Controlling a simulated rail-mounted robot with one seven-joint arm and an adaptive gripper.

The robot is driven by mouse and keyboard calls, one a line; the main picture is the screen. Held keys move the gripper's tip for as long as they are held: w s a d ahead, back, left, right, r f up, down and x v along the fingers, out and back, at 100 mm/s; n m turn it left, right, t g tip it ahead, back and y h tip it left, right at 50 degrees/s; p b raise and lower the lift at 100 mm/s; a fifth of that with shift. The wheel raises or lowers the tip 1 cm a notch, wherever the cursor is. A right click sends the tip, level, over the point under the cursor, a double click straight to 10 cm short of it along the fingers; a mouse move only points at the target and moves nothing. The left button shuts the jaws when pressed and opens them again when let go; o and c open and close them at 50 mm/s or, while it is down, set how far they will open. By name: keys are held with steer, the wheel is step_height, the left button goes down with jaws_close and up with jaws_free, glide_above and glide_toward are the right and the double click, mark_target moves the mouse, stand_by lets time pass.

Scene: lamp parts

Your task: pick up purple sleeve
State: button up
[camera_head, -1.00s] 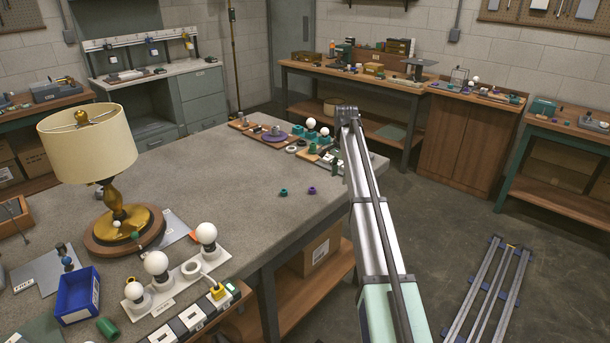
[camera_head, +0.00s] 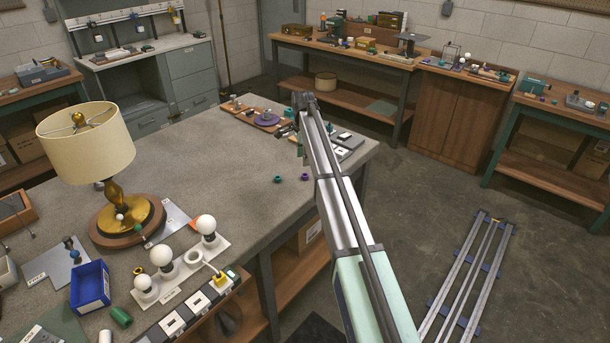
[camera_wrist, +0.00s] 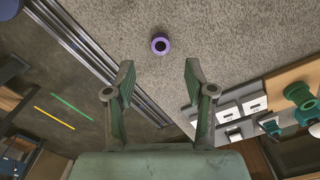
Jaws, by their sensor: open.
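The purple sleeve (camera_wrist: 160,44) lies on the grey tabletop (camera_wrist: 225,35) and shows in the wrist view as a short ring with a dark hole, just beyond and between my fingertips. In the head view the small purple sleeve (camera_head: 305,177) sits near the table's right edge, beside a teal ring (camera_head: 277,179). My gripper (camera_wrist: 158,80) is open and empty, its two green fingers apart and not touching the sleeve. In the head view my arm hides most of the gripper.
A board with a purple disc (camera_head: 266,119) stands at the table's far end. White labelled blocks (camera_wrist: 228,110) and a green spool-like part (camera_wrist: 300,95) lie to the right in the wrist view. The lamp (camera_head: 85,150) and bulb strip (camera_head: 180,268) stand at left. The middle tabletop is clear.

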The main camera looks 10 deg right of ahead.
mark_target(304, 179)
steer(key=shift+d+f+p, duration=0.2)
steer(key=shift+f+p, duration=1.15)
steer(key=shift+f, duration=2.75)
steer(key=c, duration=0.9)
